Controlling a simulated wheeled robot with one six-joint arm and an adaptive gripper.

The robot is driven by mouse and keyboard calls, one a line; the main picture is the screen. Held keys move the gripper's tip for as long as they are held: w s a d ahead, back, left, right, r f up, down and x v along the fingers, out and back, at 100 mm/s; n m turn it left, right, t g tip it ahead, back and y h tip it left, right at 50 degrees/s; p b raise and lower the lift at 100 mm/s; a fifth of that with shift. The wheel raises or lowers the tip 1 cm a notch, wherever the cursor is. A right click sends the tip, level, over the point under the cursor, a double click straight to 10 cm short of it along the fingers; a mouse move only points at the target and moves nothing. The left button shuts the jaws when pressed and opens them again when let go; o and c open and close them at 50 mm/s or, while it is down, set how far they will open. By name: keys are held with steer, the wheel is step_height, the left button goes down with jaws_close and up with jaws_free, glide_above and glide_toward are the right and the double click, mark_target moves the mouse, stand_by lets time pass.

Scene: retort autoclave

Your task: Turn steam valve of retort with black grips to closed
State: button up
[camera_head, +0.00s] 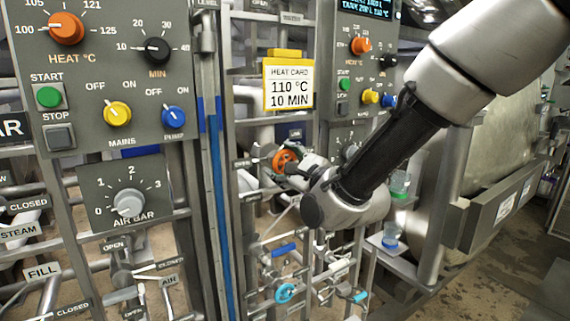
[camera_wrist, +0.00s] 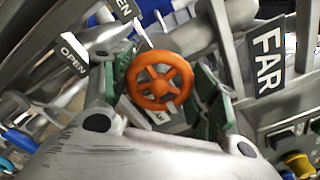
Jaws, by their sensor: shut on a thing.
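An orange handwheel valve (camera_head: 284,160) with spokes sits on the pipe frame below the yellow-edged heat card. In the wrist view the same orange wheel (camera_wrist: 160,82) lies between the two green-padded fingers of my gripper (camera_wrist: 163,90). My gripper (camera_head: 288,168) is shut on the wheel in the head view, reaching it from the right. The fingers partly hide the valve's mount. I cannot read a steam label at this wheel, and its pointer position is unclear. No black grips can be made out.
A FAR sign (camera_wrist: 268,57) and an OPEN sign (camera_wrist: 74,54) stand near the wheel. The near control panel (camera_head: 100,165) fills the left. Blue-handled valves (camera_head: 285,292) sit below. A large steel vessel (camera_head: 500,140) stands at right, behind my arm.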

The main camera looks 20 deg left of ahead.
steer(key=shift+f, duration=0.1)
steer(key=o, duration=1)
steer(key=shift+o, duration=0.2)
steer(key=v, duration=1.2)
